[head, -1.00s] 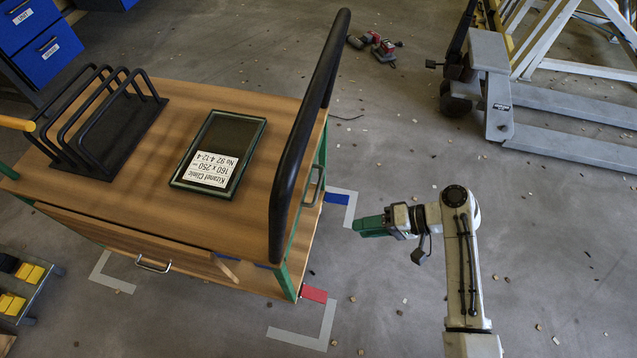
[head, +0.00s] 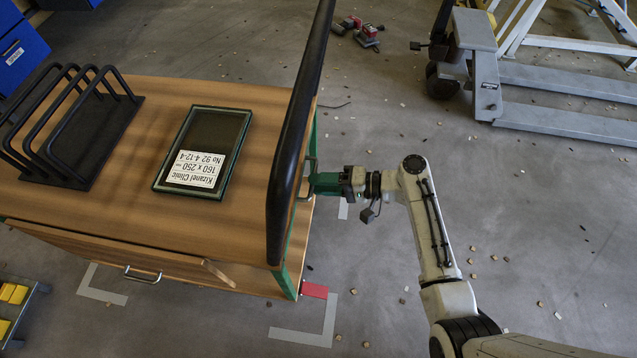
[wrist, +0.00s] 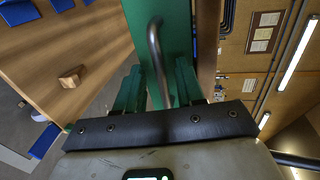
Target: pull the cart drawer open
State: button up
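The cart (head: 240,250) has a wooden top and green side frame. A metal bar handle (wrist: 155,40) is fixed to a green panel on its right side; part of it shows beside the black push bar in the head view (head: 312,165). My gripper (wrist: 158,82) has its two green fingers apart, one on each side of this handle, with gaps visible. In the head view my gripper (head: 314,183) is at the cart's right side. Another handle (head: 143,275) is on the wooden front panel. The drawer's edges behind the push bar are hidden.
The thick black push bar (head: 300,120) rises close to my gripper. A pallet jack (head: 560,85) is at the upper right. Floor to the right is mostly clear.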

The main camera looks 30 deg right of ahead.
jog(key=shift+w+a+f, duration=0.15)
jog(key=shift+w+a, duration=0.15)
jog(key=shift+a, duration=0.15)
grip_shut()
dwell(0.5)
